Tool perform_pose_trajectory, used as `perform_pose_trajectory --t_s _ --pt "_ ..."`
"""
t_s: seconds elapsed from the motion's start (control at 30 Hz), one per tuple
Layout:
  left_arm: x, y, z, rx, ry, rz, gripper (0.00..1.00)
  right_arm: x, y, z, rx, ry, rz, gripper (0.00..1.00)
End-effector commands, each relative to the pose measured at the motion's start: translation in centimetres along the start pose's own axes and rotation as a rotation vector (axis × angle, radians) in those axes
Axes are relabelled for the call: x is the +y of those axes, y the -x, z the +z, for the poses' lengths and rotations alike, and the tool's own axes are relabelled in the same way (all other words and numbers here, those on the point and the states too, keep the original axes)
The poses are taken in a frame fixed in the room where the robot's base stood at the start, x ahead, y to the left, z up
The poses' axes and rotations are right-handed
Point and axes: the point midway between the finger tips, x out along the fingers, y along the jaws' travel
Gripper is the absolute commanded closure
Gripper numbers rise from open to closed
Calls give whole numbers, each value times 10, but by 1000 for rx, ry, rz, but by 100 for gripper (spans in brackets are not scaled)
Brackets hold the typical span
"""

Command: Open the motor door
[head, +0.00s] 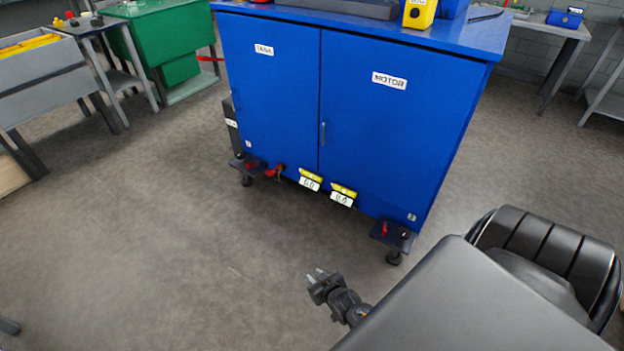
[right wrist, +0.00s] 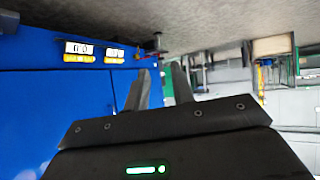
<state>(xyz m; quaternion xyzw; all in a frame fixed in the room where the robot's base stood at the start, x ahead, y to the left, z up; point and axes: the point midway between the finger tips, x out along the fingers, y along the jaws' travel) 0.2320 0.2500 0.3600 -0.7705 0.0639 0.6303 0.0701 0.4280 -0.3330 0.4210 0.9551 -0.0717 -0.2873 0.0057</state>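The motor door (head: 395,140) is the right door of a blue cabinet, with a white MOTOR label (head: 389,81). It is shut flush with the left door (head: 268,110). Its slim upright handle (head: 323,133) is near its left edge, by the seam. My right gripper (head: 317,274) is in front of and below the cabinet, apart from the door and handle. In the right wrist view, its two fingers (right wrist: 161,78) stand apart with nothing between them. The blue cabinet front (right wrist: 40,115) fills the left of that view, upside down. My left gripper is not in view.
Yellow and white tags (head: 343,194) hang at the cabinet's lower edge. Dark corner feet (head: 393,235) with red parts stick out at the bottom. A yellow device (head: 419,13) stands on top. The floor (head: 160,240) in front and left is clear. Green furniture (head: 170,45) stands behind left.

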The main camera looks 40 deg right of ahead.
Motion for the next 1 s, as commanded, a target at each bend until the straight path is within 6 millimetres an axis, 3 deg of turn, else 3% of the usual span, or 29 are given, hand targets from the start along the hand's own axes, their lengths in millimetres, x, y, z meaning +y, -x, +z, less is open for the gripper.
perform_pose_trajectory --t_s 0.03,0.1,0.2,0.3,0.43,0.67,1.0 --pt "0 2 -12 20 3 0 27 12 -13 -28 103 -27 31 76" --pt "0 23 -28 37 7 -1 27 30 -12 -77 234 -57 74 76" --pt "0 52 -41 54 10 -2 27 54 -1 -131 383 -85 125 76" --pt "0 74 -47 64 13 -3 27 71 13 -167 488 -102 163 76" --pt "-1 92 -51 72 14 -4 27 82 26 -190 557 -112 189 76" --pt "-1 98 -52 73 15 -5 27 86 28 -199 575 -114 195 76" --pt "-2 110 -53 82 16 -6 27 98 -17 -227 575 -112 194 76"
